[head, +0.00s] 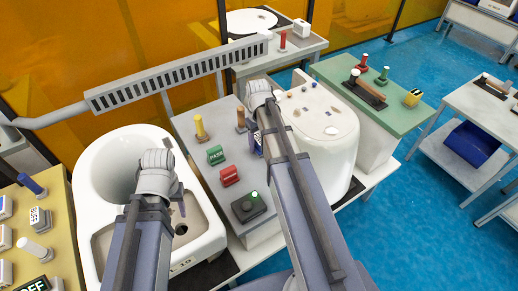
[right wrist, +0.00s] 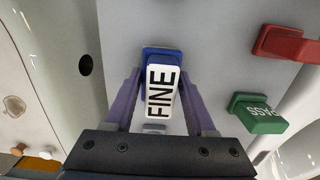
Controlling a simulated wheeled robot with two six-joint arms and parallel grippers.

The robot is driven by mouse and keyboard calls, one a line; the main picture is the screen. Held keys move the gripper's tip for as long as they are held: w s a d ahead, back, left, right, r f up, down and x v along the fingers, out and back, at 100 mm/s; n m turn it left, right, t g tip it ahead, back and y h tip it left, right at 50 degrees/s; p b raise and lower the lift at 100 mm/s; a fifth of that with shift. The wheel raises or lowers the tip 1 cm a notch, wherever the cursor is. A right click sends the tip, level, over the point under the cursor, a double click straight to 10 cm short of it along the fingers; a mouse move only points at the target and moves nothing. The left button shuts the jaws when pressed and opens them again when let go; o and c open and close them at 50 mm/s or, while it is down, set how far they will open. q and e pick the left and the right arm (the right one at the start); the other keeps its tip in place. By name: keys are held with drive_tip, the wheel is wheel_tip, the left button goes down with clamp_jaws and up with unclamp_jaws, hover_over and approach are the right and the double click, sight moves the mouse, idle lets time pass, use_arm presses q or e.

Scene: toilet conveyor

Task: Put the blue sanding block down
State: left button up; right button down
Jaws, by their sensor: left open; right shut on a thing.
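The blue sanding block (right wrist: 161,55), with a white face reading FINE, is between the fingers of my right gripper (right wrist: 160,90) in the right wrist view. The gripper is shut on it, over the grey station top (head: 190,125). I cannot tell whether the block touches that top. In the head view the block is mostly hidden behind my right arm, with only a small blue part (head: 257,145) showing. My left gripper (head: 178,203) is open and empty over the left white toilet (head: 100,170).
A green PASS block (head: 215,155) and red block (head: 230,175) sit near the held block. Another white toilet (head: 335,150) stands to the right.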

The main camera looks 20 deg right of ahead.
use_arm(q)
drive_tip(key=shift+f, duration=0.55)
use_arm(e)
drive_tip(key=shift+f, duration=0.55)
use_arm(q)
drive_tip(key=shift+r, duration=0.15)
use_arm(e)
drive_tip(key=shift+r, duration=0.15)
drive_tip(key=shift+c, duration=1.1)
unclamp_jaws()
